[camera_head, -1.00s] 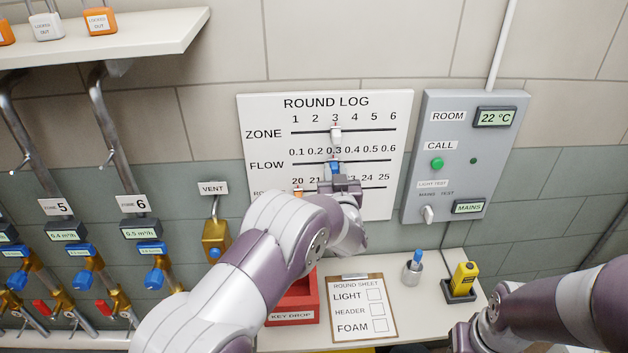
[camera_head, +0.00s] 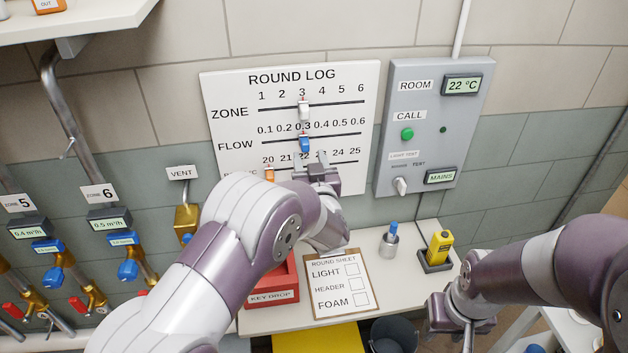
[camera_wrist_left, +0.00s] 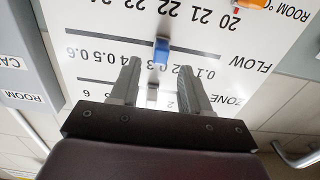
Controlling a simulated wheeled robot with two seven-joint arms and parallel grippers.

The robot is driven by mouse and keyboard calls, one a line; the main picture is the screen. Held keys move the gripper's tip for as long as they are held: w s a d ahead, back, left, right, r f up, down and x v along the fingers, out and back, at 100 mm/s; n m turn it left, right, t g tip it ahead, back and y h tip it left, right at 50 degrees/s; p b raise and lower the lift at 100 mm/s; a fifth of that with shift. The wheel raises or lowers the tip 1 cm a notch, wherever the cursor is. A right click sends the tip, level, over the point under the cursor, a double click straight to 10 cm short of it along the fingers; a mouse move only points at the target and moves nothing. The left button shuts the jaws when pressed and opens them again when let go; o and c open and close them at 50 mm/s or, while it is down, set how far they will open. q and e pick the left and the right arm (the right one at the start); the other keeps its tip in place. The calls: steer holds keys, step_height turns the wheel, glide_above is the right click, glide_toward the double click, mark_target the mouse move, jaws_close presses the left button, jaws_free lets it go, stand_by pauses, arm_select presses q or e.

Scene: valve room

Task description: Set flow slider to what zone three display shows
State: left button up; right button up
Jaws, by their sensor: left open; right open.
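The blue flow slider (camera_head: 304,144) sits on the FLOW line of the white ROUND LOG board (camera_head: 222,110), just below the 0.3 mark. My left gripper (camera_head: 318,170) is open, just below and right of the slider in the head view. In the left wrist view, upside down, the blue slider (camera_wrist_left: 161,50) shows between and a little beyond the spread fingertips, with nothing gripped. My right gripper (camera_head: 458,325) is open and empty at the lower right, away from the board. The zone three display is not in view; only the zone 5 display (camera_head: 30,228) and zone 6 display (camera_head: 109,219) show.
The white zone slider (camera_head: 304,111) stands at 3, just above the flow slider. An orange slider (camera_head: 269,174) is on the bottom line at 20. A grey control panel (camera_head: 430,125) is on the right. The bench below holds a clipboard (camera_head: 340,285) and red key drop box (camera_head: 270,297).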

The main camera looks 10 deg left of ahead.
arm_select(q)
steer(key=b+v, duration=0.1)
steer(key=v, duration=0.7)
steer(key=shift+b, duration=0.35)
steer(key=shift+r, duration=0.15)
steer(key=s+d+f+m+g+h, duration=0.4)
steer(key=s+f+g+h, duration=0.4)
steer(key=f, duration=0.5)
steer(key=s+a+r+g+y, duration=0.2)
steer(key=s+a+g, duration=0.6)
steer(key=s+a, duration=0.8)
steer(key=shift+s+n+y, duration=0.3)
steer(key=shift+s+y, duration=0.2)
